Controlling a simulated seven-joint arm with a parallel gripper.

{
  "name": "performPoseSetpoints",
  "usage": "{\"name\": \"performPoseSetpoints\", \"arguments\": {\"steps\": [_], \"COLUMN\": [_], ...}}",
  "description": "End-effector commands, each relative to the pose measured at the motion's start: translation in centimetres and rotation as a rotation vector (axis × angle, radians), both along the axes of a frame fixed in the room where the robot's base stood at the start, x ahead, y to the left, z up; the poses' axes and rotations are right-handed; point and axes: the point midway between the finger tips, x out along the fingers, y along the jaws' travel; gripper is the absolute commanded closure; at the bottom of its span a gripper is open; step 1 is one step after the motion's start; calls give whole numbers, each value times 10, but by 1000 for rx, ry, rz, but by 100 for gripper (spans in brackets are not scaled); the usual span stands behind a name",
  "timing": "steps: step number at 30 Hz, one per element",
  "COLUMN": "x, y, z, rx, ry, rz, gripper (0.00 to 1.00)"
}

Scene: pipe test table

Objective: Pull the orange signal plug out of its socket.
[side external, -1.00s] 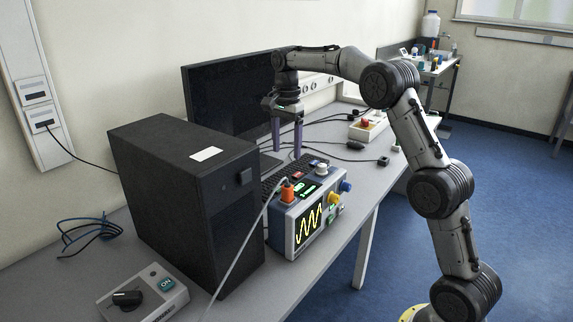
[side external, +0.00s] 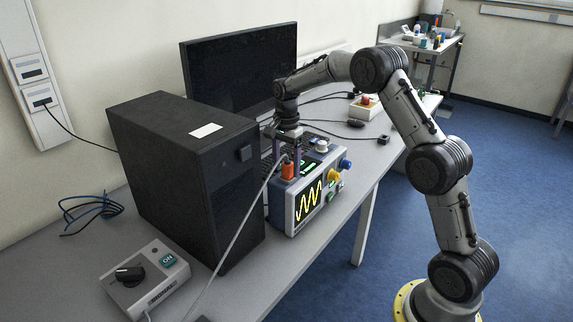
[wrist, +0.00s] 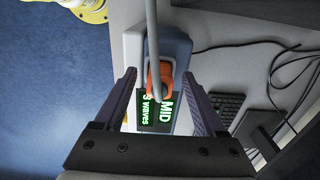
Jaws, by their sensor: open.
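The orange signal plug (side external: 287,168) stands upright in the top of the oscilloscope (side external: 305,205), with a grey cable running from it down to the front left. In the wrist view the orange plug (wrist: 160,78) lies between the two fingers, with the cable passing over it. My gripper (side external: 284,152) is open, pointing down just above and around the plug's position. In the wrist view both fingers of my gripper (wrist: 160,85) are spread with a gap on each side of the plug. The socket under the plug is hidden.
A black computer tower (side external: 190,185) stands close to the left of the oscilloscope. A monitor (side external: 238,80) is behind. Yellow (side external: 333,175) and blue (side external: 346,164) knobs sit at the device's right. A control box (side external: 145,278) stands at front left.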

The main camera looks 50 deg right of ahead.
Motion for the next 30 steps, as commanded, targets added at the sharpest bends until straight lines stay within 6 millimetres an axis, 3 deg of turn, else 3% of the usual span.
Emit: {"name": "performPoseSetpoints", "arguments": {"steps": [7,19,22,23,28,30], "x": [0,0,0,0,0,0], "y": [0,0,0,0,0,0], "z": [0,0,0,0,0,0], "rx": [0,0,0,0,0,0], "ry": [0,0,0,0,0,0], "rz": [0,0,0,0,0,0], "gripper": [29,100,100,69,99,100]}}
